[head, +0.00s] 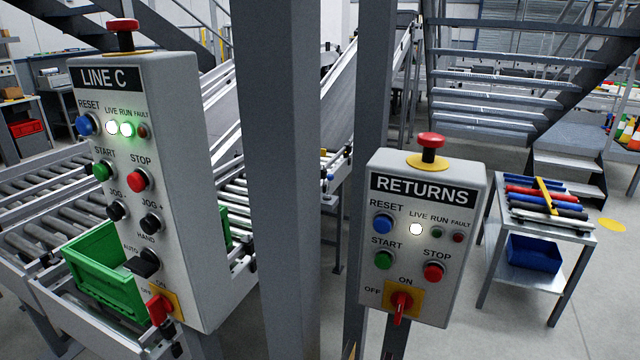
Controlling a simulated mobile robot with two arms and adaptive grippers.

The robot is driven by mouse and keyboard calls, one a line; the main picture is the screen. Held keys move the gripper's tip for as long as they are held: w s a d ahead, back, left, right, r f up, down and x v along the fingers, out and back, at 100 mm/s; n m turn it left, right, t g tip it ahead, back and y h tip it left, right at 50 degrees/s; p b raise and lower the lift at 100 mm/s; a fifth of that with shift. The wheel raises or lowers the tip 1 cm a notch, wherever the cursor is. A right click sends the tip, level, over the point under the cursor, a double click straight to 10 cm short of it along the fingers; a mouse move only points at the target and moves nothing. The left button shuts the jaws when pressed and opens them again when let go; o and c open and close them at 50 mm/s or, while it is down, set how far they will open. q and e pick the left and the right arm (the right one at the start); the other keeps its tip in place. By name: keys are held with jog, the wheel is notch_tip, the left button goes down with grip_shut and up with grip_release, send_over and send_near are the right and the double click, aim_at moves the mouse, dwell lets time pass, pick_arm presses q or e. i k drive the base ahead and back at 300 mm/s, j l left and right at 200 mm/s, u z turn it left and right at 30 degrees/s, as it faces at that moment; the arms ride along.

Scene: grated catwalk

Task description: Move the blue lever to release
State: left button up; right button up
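I can make out no blue lever in the head view. The blue controls in sight are round reset buttons: one (86,124) on the grey LINE C box (185,230) at the left, and one (382,223) on the grey RETURNS box (455,265) right of centre. Each box also has a red-handled rotary switch on a yellow plate: one on LINE C (159,309), and one on RETURNS (401,306) with its handle pointing down. Neither of my grippers shows in this view.
A grey steel post (290,180) stands between the boxes. Roller conveyors and a green crate (105,270) lie behind LINE C. At the right, a small cart (573,232) carries red and blue bars above a blue bin (535,253). Stairs (500,85) rise behind; floor at lower right is clear.

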aim_at(330, 177)
jog(key=l+u, duration=0.35)
jog(key=l, duration=0.3)
jog(key=l+u, duration=0.4)
jog(key=l, duration=0.3)
jog(key=i+l+u, duration=0.25)
jog(key=l, duration=0.3)
jog(key=i+l+u, duration=0.25)
jog(key=l, duration=0.3)
jog(key=l+u, duration=0.25)
jog(key=l, duration=0.3)
jog(key=l+u, duration=0.2)
jog(key=l, duration=0.45)
jog(key=i, duration=0.05)
